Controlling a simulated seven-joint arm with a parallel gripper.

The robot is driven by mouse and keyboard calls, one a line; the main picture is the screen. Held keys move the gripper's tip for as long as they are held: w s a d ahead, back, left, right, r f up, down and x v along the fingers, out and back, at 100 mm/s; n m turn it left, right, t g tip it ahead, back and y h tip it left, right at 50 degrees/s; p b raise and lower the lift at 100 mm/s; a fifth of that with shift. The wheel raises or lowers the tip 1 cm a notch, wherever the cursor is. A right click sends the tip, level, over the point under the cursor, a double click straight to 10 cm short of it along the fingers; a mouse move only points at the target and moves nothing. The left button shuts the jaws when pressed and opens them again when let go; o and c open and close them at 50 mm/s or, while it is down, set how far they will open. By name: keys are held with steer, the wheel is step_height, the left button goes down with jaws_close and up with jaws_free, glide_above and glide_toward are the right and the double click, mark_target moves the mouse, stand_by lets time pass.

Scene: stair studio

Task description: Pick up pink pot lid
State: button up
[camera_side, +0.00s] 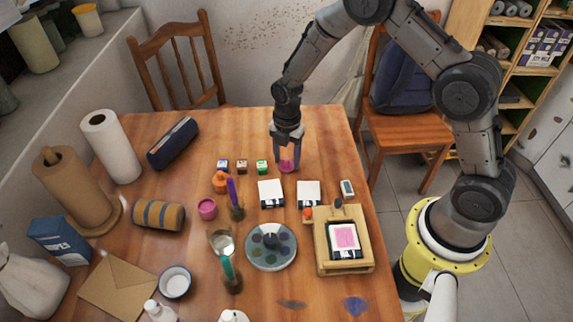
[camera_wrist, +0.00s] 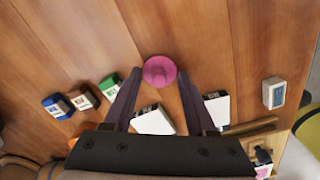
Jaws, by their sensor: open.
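The pink pot lid (camera_side: 286,166) lies on the wooden table, a small round disc with a raised knob. In the wrist view the lid (camera_wrist: 159,70) sits just beyond and between the fingertips. My gripper (camera_side: 288,157) points down over the lid with its fingers apart. In the wrist view the open gripper (camera_wrist: 161,80) has one finger on each side of the lid's line, and nothing is held. The side view does not show clearly whether the fingertips touch the lid. A small pink pot (camera_side: 207,208) stands to the left, nearer the side camera.
Several small ink boxes (camera_side: 242,166) stand left of the lid. Two white-and-black cards (camera_side: 270,194) lie near it, with a white eraser-like block (camera_side: 347,188) at right. A wooden board (camera_side: 322,265) and round palette (camera_side: 271,257) lie closer. The table behind the lid is clear.

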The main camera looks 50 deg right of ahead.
jaws_close()
stand_by(0.6)
